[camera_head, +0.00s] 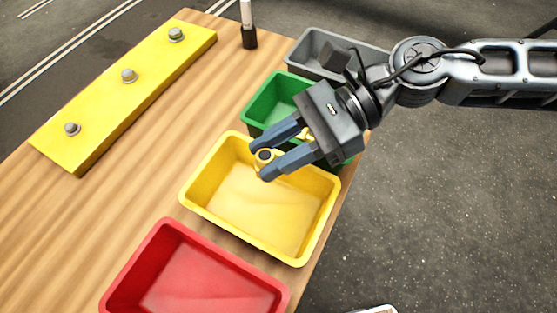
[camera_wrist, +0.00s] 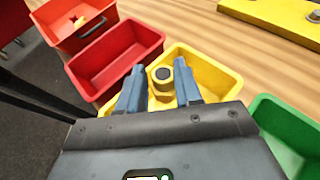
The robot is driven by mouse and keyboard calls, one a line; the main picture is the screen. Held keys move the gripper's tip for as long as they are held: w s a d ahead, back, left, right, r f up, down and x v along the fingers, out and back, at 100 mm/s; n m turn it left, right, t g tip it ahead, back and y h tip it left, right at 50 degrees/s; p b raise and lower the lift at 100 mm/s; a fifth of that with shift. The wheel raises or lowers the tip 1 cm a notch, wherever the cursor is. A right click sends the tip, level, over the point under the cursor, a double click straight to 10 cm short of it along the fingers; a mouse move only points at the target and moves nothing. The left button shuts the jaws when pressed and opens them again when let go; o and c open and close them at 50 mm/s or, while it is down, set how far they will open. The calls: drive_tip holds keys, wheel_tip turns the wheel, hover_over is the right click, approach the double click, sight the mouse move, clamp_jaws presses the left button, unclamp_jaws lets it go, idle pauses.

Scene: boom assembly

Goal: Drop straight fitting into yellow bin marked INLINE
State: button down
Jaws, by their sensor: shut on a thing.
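My gripper (camera_head: 265,161) is shut on a small brass-yellow fitting (camera_head: 264,157) with a dark round opening. The fitting also shows between the fingers in the wrist view (camera_wrist: 162,79). The gripper holds it over the yellow bin (camera_head: 262,205), near its upper edge in the head view. The yellow bin also shows beyond the fingers in the wrist view (camera_wrist: 222,75). The visible floor of the bin looks empty. No INLINE marking can be read in either view.
A green bin (camera_head: 262,98) and a grey bin (camera_head: 305,55) stand beyond the yellow one. A red bin (camera_head: 165,250) stands on its near side. A yellow bar (camera_head: 105,100) with several studs lies on the wooden table (camera_head: 90,215), with clear wood between.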

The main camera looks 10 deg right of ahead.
drive_tip(key=shift+w+d+f, duration=0.1)
drive_tip(key=shift+d+f, duration=0.05)
drive_tip(key=shift+f, duration=2.85)
drive_tip(key=c, duration=0.8)
unclamp_jaws()
drive_tip(key=shift+b+v, duration=1.1)
drive_tip(key=shift+v, duration=2.75)
